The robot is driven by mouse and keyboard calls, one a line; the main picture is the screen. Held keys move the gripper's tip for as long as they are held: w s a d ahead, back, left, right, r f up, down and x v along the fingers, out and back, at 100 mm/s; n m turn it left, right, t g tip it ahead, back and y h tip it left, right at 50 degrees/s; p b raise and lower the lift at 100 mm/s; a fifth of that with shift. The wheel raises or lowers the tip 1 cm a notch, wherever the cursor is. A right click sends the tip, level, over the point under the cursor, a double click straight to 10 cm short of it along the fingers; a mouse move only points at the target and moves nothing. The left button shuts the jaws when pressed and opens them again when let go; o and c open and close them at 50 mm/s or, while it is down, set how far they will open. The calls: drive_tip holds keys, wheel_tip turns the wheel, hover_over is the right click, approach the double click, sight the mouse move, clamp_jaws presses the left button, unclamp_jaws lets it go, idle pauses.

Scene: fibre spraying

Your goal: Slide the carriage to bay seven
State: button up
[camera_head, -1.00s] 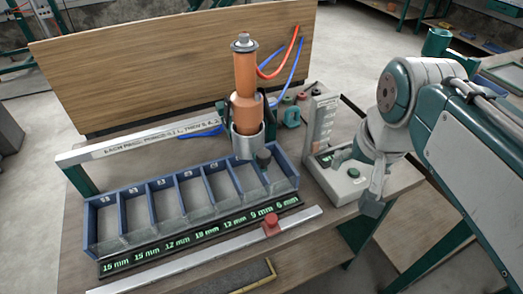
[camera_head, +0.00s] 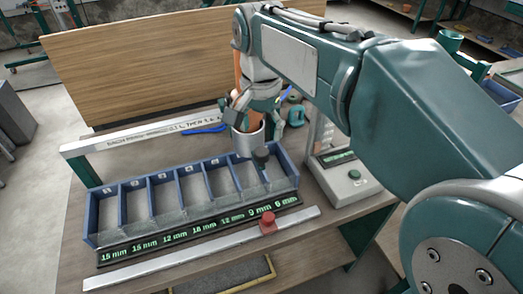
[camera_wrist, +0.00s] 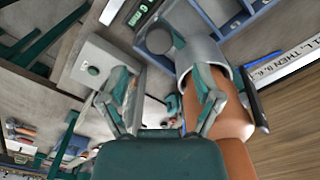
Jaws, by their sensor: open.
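The carriage holds an orange cylinder (camera_head: 238,68) in a silver cup (camera_head: 247,142), with a dark round knob (camera_head: 260,156) at its front. It stands behind and over the right-hand bays of the blue divided tray (camera_head: 88,222); I cannot tell exactly which bay it lines up with. My gripper (camera_head: 248,108) is open around the upper cup area, and my arm hides much of the cylinder. In the wrist view the cup (camera_wrist: 203,50) and cylinder (camera_wrist: 228,155) lie beside the right finger of my gripper (camera_wrist: 165,100). Contact is unclear.
A white rail (camera_head: 140,136) with printed text runs behind the tray. Green-lit millimetre labels (camera_head: 175,238) line its front. A metal bar (camera_head: 180,257) with a red slider (camera_head: 268,222) lies nearer. A grey box (camera_head: 345,182) stands right; a wooden board (camera_head: 130,75) stands behind.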

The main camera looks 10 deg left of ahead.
sight(261, 151)
wheel_tip(261, 151, down, 7)
drive_tip(key=shift+r, duration=0.2)
clamp_jaws()
